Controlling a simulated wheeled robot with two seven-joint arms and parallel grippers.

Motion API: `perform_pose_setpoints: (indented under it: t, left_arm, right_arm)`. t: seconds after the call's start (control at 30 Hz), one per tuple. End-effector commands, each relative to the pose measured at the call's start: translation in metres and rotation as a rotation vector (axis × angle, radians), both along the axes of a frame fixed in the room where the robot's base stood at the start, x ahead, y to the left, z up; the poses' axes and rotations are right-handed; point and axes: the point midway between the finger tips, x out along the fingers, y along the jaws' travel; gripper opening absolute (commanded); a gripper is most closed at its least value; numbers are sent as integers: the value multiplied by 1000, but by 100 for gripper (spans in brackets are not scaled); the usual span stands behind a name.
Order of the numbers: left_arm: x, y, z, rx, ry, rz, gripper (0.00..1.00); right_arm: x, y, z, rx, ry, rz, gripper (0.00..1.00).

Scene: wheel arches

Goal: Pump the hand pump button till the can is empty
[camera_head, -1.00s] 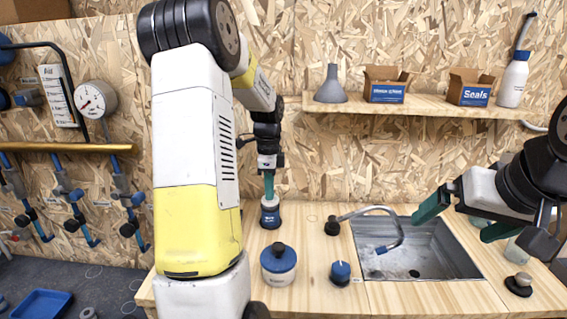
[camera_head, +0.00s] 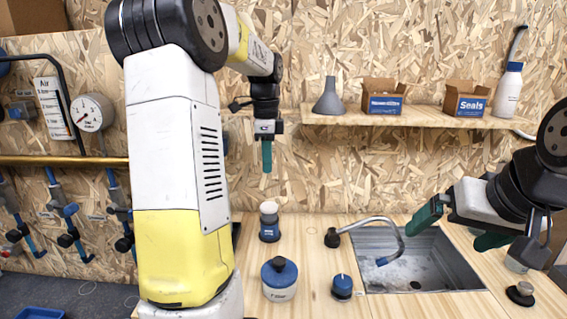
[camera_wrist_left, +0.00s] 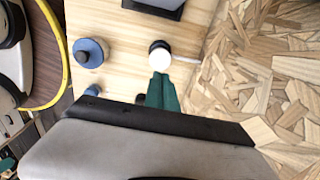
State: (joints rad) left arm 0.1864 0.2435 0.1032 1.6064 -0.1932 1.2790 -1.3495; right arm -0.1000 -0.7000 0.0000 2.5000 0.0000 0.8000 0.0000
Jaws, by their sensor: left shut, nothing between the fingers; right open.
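The hand pump (camera_head: 269,222) stands on the wooden bench, a dark blue body with a pale round button on top. In the left wrist view the pump's pale button (camera_wrist_left: 160,57) shows just beyond my fingertips. My left gripper (camera_head: 267,170) is shut and empty, pointing down above the button with a clear gap. A white can with a blue lid and dark knob (camera_head: 279,279) stands in front of the pump; its contents are hidden. It also shows in the left wrist view (camera_wrist_left: 89,53). My right gripper (camera_head: 452,222) is open and empty over the sink's right side.
A metal sink (camera_head: 440,258) with a curved tap (camera_head: 375,222) fills the bench's right part. A small blue-capped knob (camera_head: 342,287) stands beside the can. A shelf (camera_head: 420,117) holds a funnel, boxes and a bottle.

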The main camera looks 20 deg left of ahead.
Motion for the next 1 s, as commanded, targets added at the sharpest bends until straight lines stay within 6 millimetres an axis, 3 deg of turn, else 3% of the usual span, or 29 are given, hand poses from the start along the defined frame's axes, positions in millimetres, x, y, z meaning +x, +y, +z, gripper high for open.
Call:
perform_pose_setpoints:
  t: [0.23, 1.0]
  left_arm:
    - [0, 0, -8, -1, 3, 0, 0]
    - [0, 0, -96, 0, 2, 0, 0]
  right_arm:
    - [0, 0, 0, 0, 0, 0, 100]
    - [0, 0, 0, 0, 0, 0, 100]
